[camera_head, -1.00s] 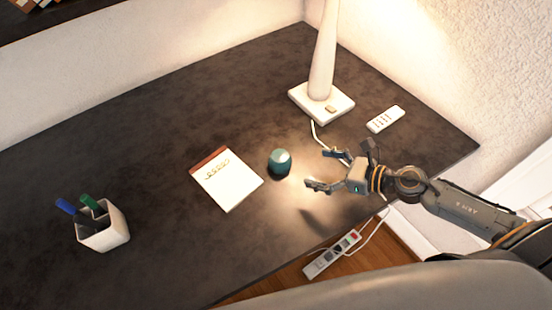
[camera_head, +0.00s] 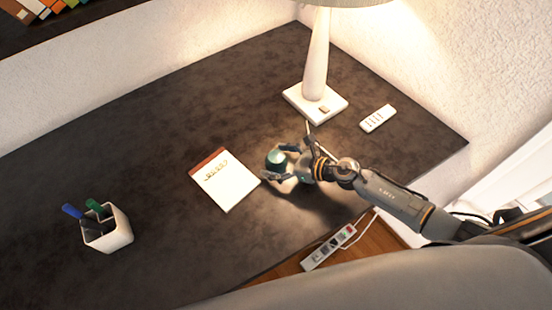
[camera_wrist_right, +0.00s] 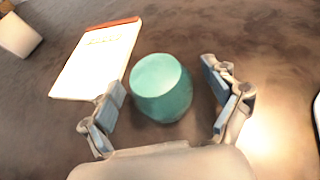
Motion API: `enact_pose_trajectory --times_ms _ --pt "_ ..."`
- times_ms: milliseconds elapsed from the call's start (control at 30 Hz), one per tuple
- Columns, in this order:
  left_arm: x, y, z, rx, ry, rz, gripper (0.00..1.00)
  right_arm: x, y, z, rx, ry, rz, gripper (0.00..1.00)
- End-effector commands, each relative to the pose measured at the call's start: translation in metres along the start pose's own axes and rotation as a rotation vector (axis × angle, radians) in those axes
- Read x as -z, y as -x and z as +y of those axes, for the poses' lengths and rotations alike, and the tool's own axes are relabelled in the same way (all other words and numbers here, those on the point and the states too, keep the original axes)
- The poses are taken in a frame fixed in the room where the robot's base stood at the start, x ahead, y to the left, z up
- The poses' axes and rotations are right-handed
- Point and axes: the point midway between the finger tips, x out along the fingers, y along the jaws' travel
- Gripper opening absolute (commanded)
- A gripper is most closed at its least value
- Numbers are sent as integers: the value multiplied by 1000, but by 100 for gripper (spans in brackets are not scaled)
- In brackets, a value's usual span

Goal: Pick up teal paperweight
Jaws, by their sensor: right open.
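The teal paperweight (camera_head: 276,159) is a small rounded piece with a flat, lighter top, standing on the dark desk just right of the notepad. My right gripper (camera_head: 277,163) is open with its fingers around the paperweight. In the right wrist view the paperweight (camera_wrist_right: 161,88) stands between the two open fingers (camera_wrist_right: 168,100), with a gap visible on each side. In the head view the fingers and wrist hide part of its lower side. My left gripper is not in view.
A notepad (camera_head: 228,186) lies close to the left of the paperweight. A lamp base (camera_head: 314,103) and a white remote (camera_head: 377,118) are behind and right. A pen cup (camera_head: 106,232) stands far left. A power strip (camera_head: 329,247) lies below the desk edge.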

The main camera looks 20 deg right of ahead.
Motion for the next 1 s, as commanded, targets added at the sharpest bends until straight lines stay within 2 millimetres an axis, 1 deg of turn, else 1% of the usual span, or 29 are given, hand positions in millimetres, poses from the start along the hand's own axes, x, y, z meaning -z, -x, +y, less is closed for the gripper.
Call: enact_pose_trajectory --times_ms 167,200,367,400,467,500,567,833,1000 --pt "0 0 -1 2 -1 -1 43 0 0 0 0 1 0 88" --pt "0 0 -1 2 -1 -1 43 0 0 0 0 0 0 86" --pt "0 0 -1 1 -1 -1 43 0 0 0 1 0 0 53" --pt "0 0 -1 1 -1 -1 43 0 0 0 1 0 0 45" --pt "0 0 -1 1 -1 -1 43 0 0 0 1 0 0 33" --pt "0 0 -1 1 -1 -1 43 0 0 0 1 0 0 25" --pt "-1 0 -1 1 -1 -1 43 0 0 0 1 -1 0 13" --pt "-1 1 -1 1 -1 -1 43 -2 1 -1 1 0 -2 12" --pt "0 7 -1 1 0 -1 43 -14 5 -2 3 3 -2 12"
